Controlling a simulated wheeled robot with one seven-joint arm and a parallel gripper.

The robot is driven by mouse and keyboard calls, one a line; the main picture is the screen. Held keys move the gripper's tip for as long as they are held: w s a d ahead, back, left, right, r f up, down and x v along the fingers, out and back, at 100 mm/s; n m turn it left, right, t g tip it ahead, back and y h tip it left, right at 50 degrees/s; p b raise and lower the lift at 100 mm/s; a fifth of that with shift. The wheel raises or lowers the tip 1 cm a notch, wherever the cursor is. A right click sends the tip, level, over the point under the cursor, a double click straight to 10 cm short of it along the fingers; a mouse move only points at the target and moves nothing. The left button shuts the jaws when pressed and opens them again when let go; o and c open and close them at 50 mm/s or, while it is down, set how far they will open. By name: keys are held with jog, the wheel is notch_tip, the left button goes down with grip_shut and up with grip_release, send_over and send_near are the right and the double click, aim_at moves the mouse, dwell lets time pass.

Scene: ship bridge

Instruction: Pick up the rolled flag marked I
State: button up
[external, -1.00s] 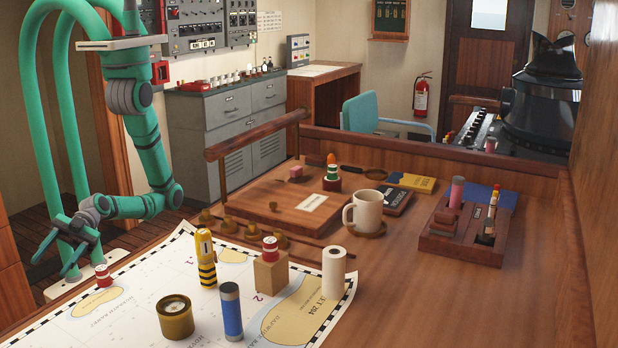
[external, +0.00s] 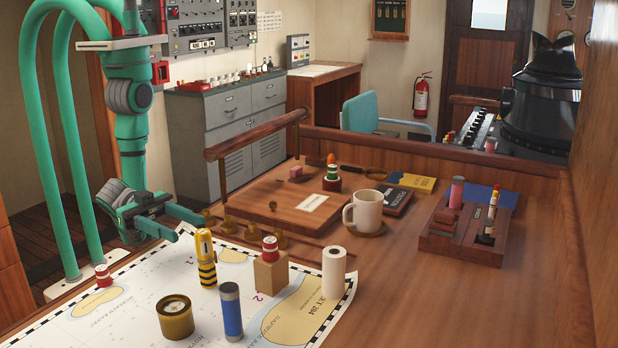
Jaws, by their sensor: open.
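I cannot read a letter I on any roll, so which one is the flag is unclear. A yellow roll with black bands (external: 205,258) stands upright on the chart. A blue roll with grey ends (external: 231,310) and a white roll (external: 334,272) stand nearby. Small red-and-white banded rolls stand on the chart's left (external: 104,275) and on a wooden block (external: 269,249).
The chart (external: 130,315) covers the table's near left. A brass instrument (external: 175,317) stands left of the blue roll. A mug (external: 366,210) and a wooden organizer (external: 460,248) stand to the right. The table's front right is clear.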

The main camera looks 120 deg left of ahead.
aim_at(210, 240)
jog(key=w, duration=0.7)
jog(key=w+d, duration=0.1)
jog(key=w, duration=0.2)
jog(key=shift+w+f, duration=0.2)
jog(key=shift+w, duration=0.1)
jog(key=shift+c, duration=0.4)
grip_shut()
